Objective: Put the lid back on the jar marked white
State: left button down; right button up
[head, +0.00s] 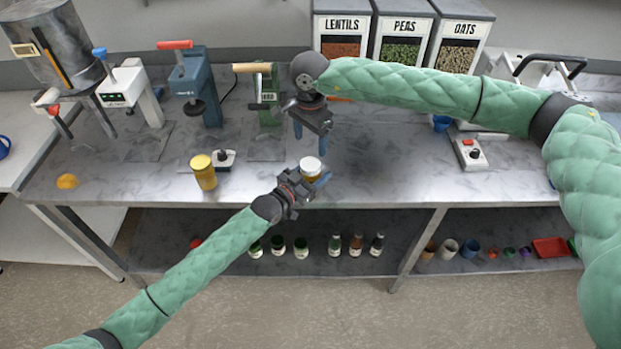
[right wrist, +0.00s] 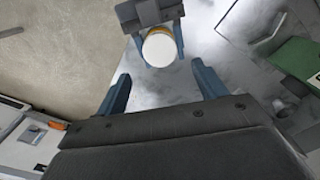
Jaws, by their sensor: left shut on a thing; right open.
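A small jar with a white round top (head: 310,164) and a yellowish body stands at the counter's front edge. My left gripper (head: 312,175) is shut around its body. In the right wrist view the white top (right wrist: 160,49) looks like a lid seated on the jar, with an orange-yellow rim (right wrist: 158,30) showing on its far side. Any marking on the jar is not readable. My right gripper (head: 312,130) is open and empty, behind and above the jar. Its fingers (right wrist: 162,88) point toward the white top, apart from it.
A yellow jar (head: 205,175) stands to the left beside a small white device with a black knob (head: 224,159). Presses, including a green one (head: 268,100), line the back. A switch box (head: 470,154) stands at right. The counter between is clear.

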aim_at(310, 163)
dwell(0.5)
jog(key=shift+f, duration=3.95)
jog(key=c, duration=1)
jog(key=m, duration=0.4)
jog(key=o, duration=1.1)
